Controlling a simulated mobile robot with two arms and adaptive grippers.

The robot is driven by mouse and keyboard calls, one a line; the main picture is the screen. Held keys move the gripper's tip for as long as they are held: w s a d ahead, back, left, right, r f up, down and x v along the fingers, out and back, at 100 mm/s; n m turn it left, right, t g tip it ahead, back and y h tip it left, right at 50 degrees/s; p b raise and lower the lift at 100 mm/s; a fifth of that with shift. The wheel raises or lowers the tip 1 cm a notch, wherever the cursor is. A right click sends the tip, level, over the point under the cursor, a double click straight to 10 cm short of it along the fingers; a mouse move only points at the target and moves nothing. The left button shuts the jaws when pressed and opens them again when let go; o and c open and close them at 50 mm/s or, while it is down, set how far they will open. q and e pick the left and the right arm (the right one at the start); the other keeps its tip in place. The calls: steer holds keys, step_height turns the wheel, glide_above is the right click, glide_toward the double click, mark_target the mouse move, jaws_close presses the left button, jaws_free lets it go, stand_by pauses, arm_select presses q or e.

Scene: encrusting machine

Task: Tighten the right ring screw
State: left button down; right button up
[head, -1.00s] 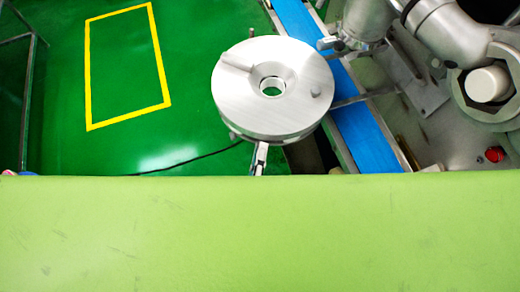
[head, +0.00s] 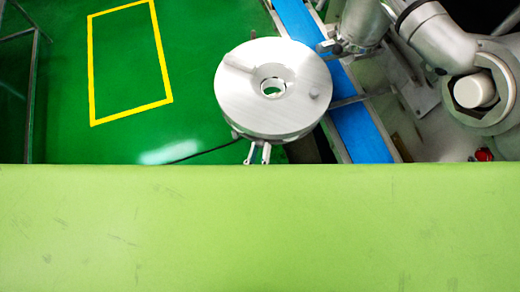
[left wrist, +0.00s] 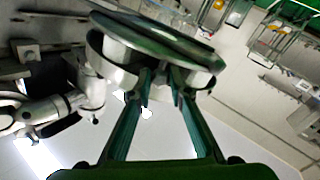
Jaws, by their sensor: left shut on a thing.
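The round metal ring head (head: 290,105), a pale disc with a central hole, stands in the upper middle of the head view. It also shows edge-on in the left wrist view (left wrist: 165,40). My left gripper (head: 258,153) is just below its near rim, with two fingers showing slightly apart. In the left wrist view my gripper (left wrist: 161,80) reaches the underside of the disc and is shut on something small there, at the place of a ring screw. The screw itself is mostly hidden by the fingers and rim. My right gripper is not in view.
A light green surface (head: 260,230) fills the lower head view and hides my arm. A blue conveyor belt (head: 362,130) runs behind the disc. Metal machine parts (head: 450,45) and a red button (head: 484,155) are at right. Green floor with a yellow outline (head: 90,70) lies open at left.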

arm_select(q)
steer(key=shift+w+r+m, duration=0.1)
steer(key=shift+m, duration=0.4)
steer(key=c, duration=1.9)
jaws_free()
steer(key=v, duration=0.7)
steer(key=shift+s, duration=0.25)
